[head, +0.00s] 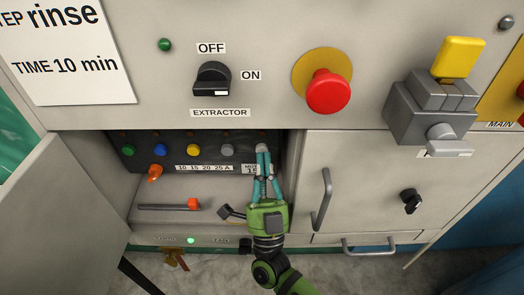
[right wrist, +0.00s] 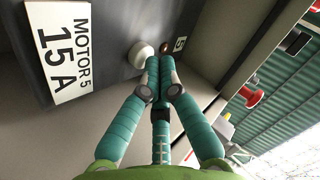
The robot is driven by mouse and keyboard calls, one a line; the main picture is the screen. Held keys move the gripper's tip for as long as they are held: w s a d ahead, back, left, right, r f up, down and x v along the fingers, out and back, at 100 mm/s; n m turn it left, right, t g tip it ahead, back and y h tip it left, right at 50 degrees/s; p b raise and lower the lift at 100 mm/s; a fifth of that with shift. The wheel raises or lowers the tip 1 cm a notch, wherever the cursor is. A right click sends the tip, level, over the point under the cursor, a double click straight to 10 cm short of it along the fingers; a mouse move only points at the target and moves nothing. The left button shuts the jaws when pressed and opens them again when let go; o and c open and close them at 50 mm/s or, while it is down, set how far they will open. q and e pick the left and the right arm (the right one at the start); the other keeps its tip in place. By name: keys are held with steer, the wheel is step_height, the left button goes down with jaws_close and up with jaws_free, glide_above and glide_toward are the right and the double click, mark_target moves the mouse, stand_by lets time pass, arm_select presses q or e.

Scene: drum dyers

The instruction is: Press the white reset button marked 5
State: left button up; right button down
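The white round button (right wrist: 141,54) shows in the right wrist view, beside a small label with a 5 (right wrist: 180,43) and near a "MOTOR 5 15 A" plate (right wrist: 66,50). In the head view the button (head: 262,147) is at the right end of a row in the open compartment, partly hidden by my fingers. My right gripper (right wrist: 160,62) has its teal fingertips together, with nothing visible between them. The tips are at or very close to the button's edge; I cannot tell whether they touch it. My left gripper is in neither view.
Green (head: 128,151), blue (head: 160,151), yellow (head: 194,151) and grey (head: 227,151) buttons line the row to the left. An open door (head: 75,215) stands at left, a closed door (head: 370,180) at right. A red mushroom button (head: 328,92) and a black knob (head: 212,78) protrude above.

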steer(key=shift+w, duration=0.15)
stand_by(0.5)
steer(key=shift+s, duration=0.85)
steer(key=shift+p, duration=0.3)
steer(key=s+p, duration=0.1)
steer(key=s, duration=0.4)
stand_by(0.4)
